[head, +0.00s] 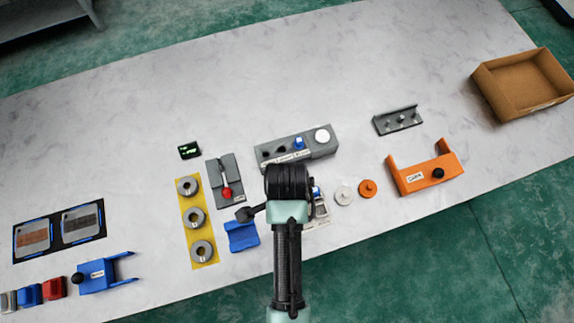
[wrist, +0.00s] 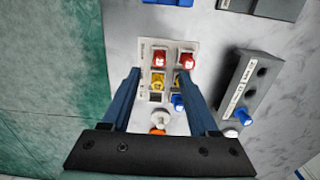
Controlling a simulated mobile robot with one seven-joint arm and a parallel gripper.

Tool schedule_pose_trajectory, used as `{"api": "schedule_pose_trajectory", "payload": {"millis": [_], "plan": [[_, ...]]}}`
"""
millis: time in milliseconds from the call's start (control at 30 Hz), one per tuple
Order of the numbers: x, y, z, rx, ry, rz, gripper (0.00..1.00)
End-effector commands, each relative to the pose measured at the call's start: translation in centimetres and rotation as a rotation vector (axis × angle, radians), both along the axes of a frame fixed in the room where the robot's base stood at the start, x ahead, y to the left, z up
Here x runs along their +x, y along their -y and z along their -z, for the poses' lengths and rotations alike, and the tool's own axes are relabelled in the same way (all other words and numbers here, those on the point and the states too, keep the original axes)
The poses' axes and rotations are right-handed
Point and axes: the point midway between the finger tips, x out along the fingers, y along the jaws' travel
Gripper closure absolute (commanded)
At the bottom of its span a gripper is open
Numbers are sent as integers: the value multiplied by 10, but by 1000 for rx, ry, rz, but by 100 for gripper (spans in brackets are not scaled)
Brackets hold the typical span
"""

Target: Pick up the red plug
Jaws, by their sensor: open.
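In the wrist view, two red plugs show on a pale labelled board (wrist: 146,47). One red plug (wrist: 160,59) is on the left and the other red plug (wrist: 187,60) is on the right. Yellow pieces (wrist: 158,82) sit below them, and a blue piece (wrist: 178,102) is lower right. My gripper (wrist: 158,73) is open, with its two fingers apart over the board and nothing seen held. The right finger partly covers the right column. In the head view my arm hides the red plugs and most of the board (head: 319,222).
A grey holed block (wrist: 240,90) with a blue peg stands right of the fingers. White (head: 344,195) and orange discs (head: 367,188) lie beside the board. An orange bracket (head: 425,175), a blue block (head: 242,236) and a red-knobbed lever (head: 227,192) are nearby. The back table is clear.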

Motion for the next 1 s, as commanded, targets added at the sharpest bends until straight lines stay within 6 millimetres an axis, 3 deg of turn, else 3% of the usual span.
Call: {"api": "schedule_pose_trajectory", "payload": {"millis": [167,500,800,867,1000], "plan": [[-1,0,10,0,0,-1,40],[-3,0,53,0,1,-1,40],[-3,1,58,0,3,-1,40],[-3,1,58,0,3,-1,47],[-3,1,58,0,3,-1,72]]}}
